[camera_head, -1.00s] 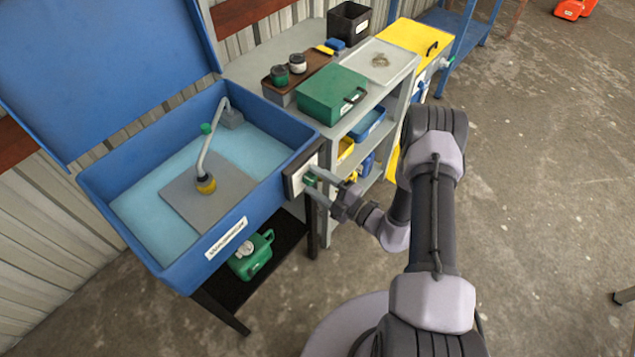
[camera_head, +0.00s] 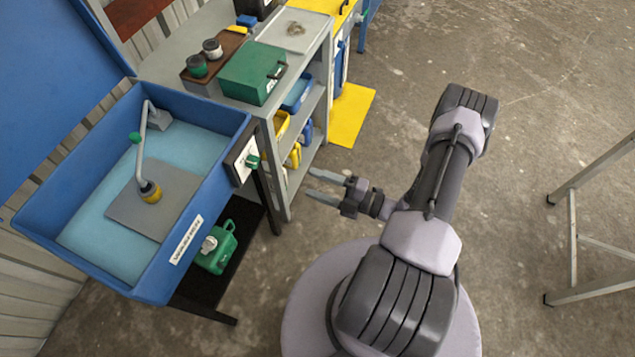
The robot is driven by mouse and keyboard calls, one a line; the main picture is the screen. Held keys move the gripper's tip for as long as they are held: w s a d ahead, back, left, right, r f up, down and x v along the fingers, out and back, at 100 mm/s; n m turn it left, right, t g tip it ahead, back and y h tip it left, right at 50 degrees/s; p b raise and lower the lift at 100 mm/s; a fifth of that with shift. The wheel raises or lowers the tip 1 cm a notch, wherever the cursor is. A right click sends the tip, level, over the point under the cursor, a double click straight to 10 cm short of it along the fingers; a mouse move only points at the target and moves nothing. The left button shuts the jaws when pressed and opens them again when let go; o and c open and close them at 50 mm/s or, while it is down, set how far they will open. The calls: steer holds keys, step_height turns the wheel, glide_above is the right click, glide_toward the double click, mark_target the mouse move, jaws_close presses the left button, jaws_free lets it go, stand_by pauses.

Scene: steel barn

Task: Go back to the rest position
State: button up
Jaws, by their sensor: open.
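My gripper (camera_head: 316,187) is open and empty. Its two fingers point left, over the bare floor in front of the shelf bench. The blue parts washer (camera_head: 186,262) stands to its left with its lid up. A switch box (camera_head: 243,160) with a green knob (camera_head: 253,161) is on the washer's right side. My gripper is clear of the knob, with a gap between them.
The grey shelf bench (camera_head: 225,25) stands behind, bearing a green box (camera_head: 250,72) and a brown tray (camera_head: 196,82). A green can (camera_head: 217,250) sits under the washer. A yellow panel (camera_head: 351,115) lies low beside the bench. A metal stand (camera_head: 573,240) is at right. Floor between is free.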

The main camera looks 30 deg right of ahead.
steer(key=s+a+r+n+g, duration=0.1)
steer(key=a+r+n+g, duration=0.3)
steer(key=r+n, duration=0.3)
steer(key=a+r+n+g+y+b, duration=0.1)
steer(key=a+r+n+g, duration=0.3)
steer(key=n, duration=0.5)
steer(key=s+a+r+n+g, duration=0.1)
steer(key=a+r+n+g, duration=0.2)
steer(key=r+n+g, duration=0.35)
steer(key=s+a+r+n+t+h, duration=0.1)
steer(key=s+r+n+t+h, duration=0.1)
steer(key=r+n, duration=0.3)
steer(key=s+a+r+n+t+h, duration=0.1)
steer(key=s+r+n+h, duration=0.3)
steer(key=n, duration=0.7)
steer(key=s+a+r+n+t+h+b, duration=0.1)
steer(key=s+r+n+t+h, duration=0.1)
steer(key=r+n, duration=0.4)
steer(key=shift+s+n+t+h, duration=0.35)
steer(key=shift+s+n+h, duration=0.25)
steer(key=shift+n+h, duration=0.35)
